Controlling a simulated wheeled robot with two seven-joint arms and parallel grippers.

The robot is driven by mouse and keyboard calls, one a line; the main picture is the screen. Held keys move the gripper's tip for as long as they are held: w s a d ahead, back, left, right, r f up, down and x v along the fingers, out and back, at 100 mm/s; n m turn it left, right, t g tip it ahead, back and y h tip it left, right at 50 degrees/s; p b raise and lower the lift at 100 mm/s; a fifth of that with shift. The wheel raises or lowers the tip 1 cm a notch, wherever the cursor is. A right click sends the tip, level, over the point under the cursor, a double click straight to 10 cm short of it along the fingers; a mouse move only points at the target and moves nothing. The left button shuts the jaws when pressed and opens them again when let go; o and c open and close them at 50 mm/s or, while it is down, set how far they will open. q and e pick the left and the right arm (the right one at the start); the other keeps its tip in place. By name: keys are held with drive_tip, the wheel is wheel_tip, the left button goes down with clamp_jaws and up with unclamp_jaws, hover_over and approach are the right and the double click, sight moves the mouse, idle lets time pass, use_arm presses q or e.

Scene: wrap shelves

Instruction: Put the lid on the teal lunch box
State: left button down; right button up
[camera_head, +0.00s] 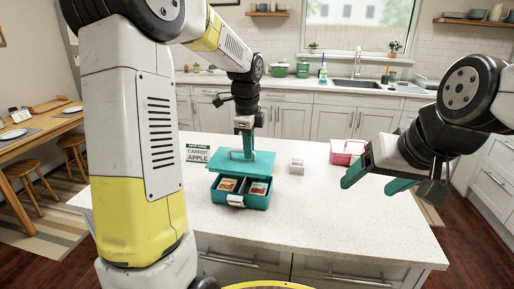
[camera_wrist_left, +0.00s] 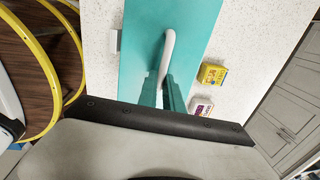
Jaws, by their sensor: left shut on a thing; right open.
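The teal lunch box (camera_head: 257,203) stands on the white island, with a white latch at its front. An orange packet (camera_head: 227,184) and a red packet (camera_head: 258,188) show inside its front part. The flat teal lid (camera_head: 262,160) is above the box's back part, and the front of the box is uncovered. My left gripper (camera_head: 244,152) is shut on the lid's handle from above. In the left wrist view the lid (camera_wrist_left: 140,50) and its white handle (camera_wrist_left: 169,45) show between the teal fingers (camera_wrist_left: 165,92). My right gripper (camera_head: 372,178) is open and empty, right of the box.
A sign reading carrot and apple (camera_head: 197,154) stands behind the box at left. A small pale pack (camera_head: 296,166) and a pink container (camera_head: 347,148) are to the right. In the wrist view a yellow pack (camera_wrist_left: 212,74) lies beside the lid. The front right counter is clear.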

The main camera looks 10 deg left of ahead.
sight(249, 161)
idle(0.4)
use_arm(q)
drive_tip(key=shift+f+g, duration=0.1)
drive_tip(key=shift+g, duration=0.2)
drive_tip(key=shift+f, duration=2.75)
drive_tip(key=shift+f, duration=1.15)
drive_tip(key=c, duration=1.4)
unclamp_jaws()
drive_tip(key=shift+r, duration=0.1)
drive_tip(key=r, duration=0.7)
drive_tip(key=shift+s, duration=0.2)
drive_tip(key=shift+s+r, duration=0.1)
drive_tip(key=shift+r, duration=0.2)
